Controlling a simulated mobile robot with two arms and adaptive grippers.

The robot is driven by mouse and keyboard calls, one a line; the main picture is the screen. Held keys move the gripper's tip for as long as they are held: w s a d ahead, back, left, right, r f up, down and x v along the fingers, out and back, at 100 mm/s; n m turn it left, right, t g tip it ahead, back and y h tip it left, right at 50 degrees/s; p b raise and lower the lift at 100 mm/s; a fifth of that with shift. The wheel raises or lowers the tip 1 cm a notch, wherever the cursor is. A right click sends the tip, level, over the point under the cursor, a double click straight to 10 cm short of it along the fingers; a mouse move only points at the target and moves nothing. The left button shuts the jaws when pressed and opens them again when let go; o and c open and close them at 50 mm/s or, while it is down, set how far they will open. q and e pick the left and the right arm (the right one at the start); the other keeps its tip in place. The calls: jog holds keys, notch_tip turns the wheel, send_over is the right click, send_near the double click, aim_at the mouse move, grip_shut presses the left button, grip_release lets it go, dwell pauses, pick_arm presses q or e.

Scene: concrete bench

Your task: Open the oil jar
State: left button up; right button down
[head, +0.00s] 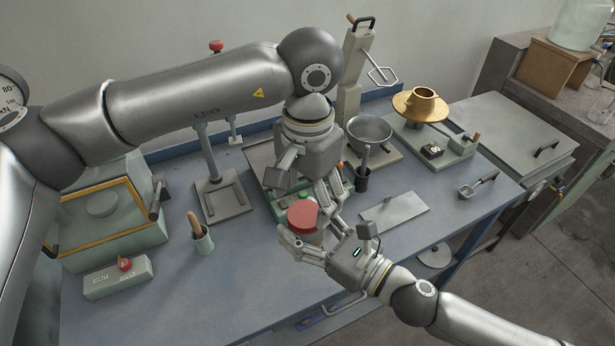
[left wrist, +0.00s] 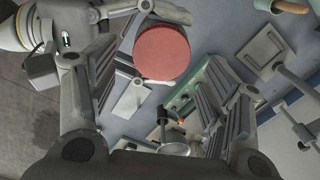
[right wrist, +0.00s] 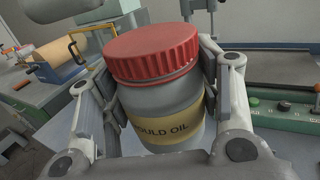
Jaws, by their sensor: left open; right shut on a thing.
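The oil jar is a grey jar with a red screw lid and a yellow label reading "MOULD OIL" (right wrist: 165,115). Its red lid (head: 302,213) is on the jar. My right gripper (head: 312,240) is shut around the jar body, with a finger on each side in the right wrist view. The jar is tilted slightly in that view. My left gripper (head: 318,193) is open and empty, just behind and above the lid. In the left wrist view the lid (left wrist: 162,53) shows beyond and between the open fingers, apart from them. The jar body is mostly hidden in the head view.
A green machine base with buttons (right wrist: 275,105) lies close behind the jar. A dark cup (head: 362,180), a metal bowl (head: 370,132) and a flat metal plate (head: 395,212) stand to the right. A cup with a wooden handle (head: 202,241) stands left. The front bench is mostly clear.

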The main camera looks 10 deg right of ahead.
aim_at(306, 214)
pick_arm(q)
jog(key=shift+f, duration=1.6)
